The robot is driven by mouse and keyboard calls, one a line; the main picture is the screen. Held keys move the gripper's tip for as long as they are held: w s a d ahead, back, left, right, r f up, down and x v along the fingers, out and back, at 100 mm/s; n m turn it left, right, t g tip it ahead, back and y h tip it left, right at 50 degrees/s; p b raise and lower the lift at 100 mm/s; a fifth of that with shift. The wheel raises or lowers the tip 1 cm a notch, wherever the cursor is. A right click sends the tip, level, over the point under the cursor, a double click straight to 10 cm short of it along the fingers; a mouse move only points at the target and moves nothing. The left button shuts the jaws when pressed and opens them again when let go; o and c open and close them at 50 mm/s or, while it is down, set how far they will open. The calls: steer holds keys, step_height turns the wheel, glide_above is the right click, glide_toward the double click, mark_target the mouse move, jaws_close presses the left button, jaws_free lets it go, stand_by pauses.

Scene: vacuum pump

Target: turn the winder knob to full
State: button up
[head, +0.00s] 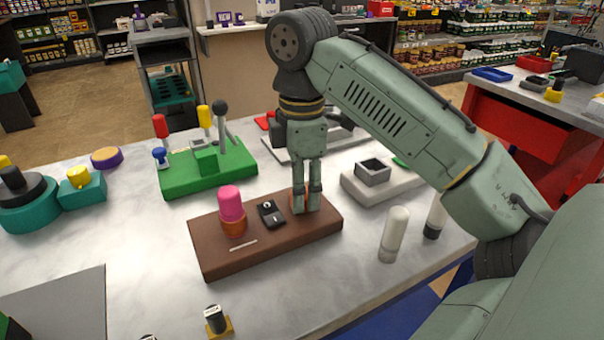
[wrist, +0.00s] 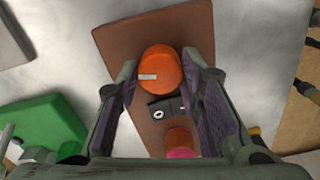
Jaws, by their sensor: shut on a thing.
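The winder knob appears to be the round orange knob (wrist: 160,67) on the brown board (head: 262,250). It has a short pale mark (wrist: 148,77) on its top, pointing to the left in the wrist view. My gripper (head: 306,208) points straight down over the right part of the board in the head view. Its two fingers are shut on the orange knob, one on each side, and mostly hide it in the head view. In the wrist view my gripper (wrist: 160,68) shows the knob between its pads. No scale or full mark is readable.
On the same board stand a black switch block (head: 271,213) and a pink-topped post in an orange collar (head: 232,208). A green base with levers (head: 208,170) lies behind left. A white-capped cylinder (head: 394,233) stands to the right. The table front is mostly clear.

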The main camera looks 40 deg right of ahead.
steer(key=m+p, duration=0.5)
steer(key=shift+r+m, duration=0.2)
steer(key=shift+m, duration=0.1)
steer(key=m+p, duration=0.2)
steer(key=m, duration=0.2)
steer(key=shift+f, duration=0.2)
steer(key=m, duration=1.7)
steer(key=shift+m, duration=0.4)
steer(key=m, duration=1)
steer(key=shift+m, duration=0.4)
steer(key=m, duration=0.5)
